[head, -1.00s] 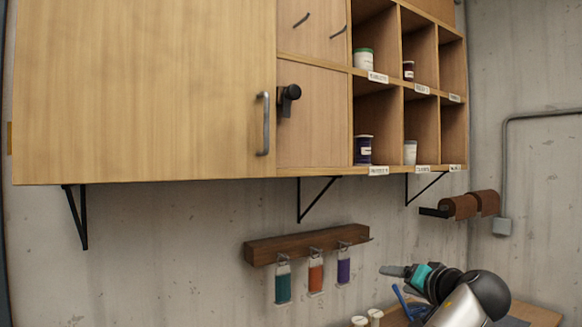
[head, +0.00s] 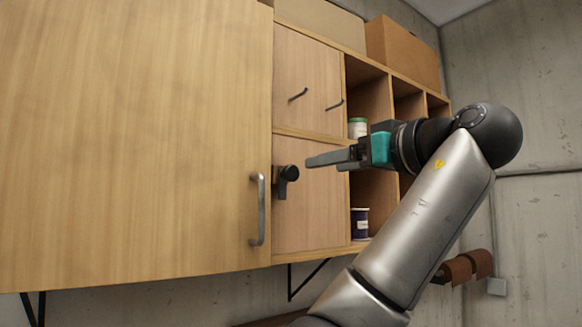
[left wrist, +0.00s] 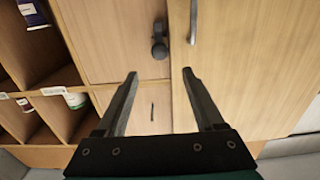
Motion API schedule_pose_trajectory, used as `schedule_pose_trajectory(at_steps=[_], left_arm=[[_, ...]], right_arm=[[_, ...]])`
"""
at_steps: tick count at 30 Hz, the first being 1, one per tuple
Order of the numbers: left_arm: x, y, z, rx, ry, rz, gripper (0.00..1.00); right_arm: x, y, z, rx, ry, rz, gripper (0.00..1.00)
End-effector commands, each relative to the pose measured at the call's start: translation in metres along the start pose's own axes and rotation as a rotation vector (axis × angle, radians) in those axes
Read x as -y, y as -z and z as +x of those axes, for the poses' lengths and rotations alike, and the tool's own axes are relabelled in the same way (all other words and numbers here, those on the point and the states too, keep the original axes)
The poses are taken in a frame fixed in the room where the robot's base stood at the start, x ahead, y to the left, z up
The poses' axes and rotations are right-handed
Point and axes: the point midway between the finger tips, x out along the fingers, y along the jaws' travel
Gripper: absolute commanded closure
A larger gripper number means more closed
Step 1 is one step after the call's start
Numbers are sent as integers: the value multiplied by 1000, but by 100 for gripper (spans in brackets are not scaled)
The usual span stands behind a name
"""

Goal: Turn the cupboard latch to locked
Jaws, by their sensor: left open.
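The cupboard latch (head: 281,188) is a dark plate with a round black knob, mounted on the wooden panel just right of the large cupboard door (head: 140,140). It also shows in the left wrist view (left wrist: 159,48), near the top, just beyond the fingertips. I cannot tell whether it stands at locked. My left gripper (head: 325,163) is open and empty, its fingers pointing left at the latch with a gap between them. In the left wrist view the two fingers (left wrist: 160,73) are spread, with bare panel between them. My right gripper is out of view.
A grey door handle (head: 257,210) stands out just left of the latch. Two small dark handles (head: 298,95) sit above it. Open cubbies with jars, such as a purple one (head: 359,223), lie right, partly behind my arm. Cardboard boxes (head: 402,54) stand on top.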

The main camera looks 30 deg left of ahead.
Motion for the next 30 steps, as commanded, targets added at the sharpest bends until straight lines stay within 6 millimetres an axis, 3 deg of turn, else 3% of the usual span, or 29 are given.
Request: schedule_pose_trajectory(at_steps=[21,30], left_arm=[[0,1,108,1,2,4,30],[-1,-1,120,1,-1,2,30]], right_arm=[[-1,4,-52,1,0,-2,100],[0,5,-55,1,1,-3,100]])
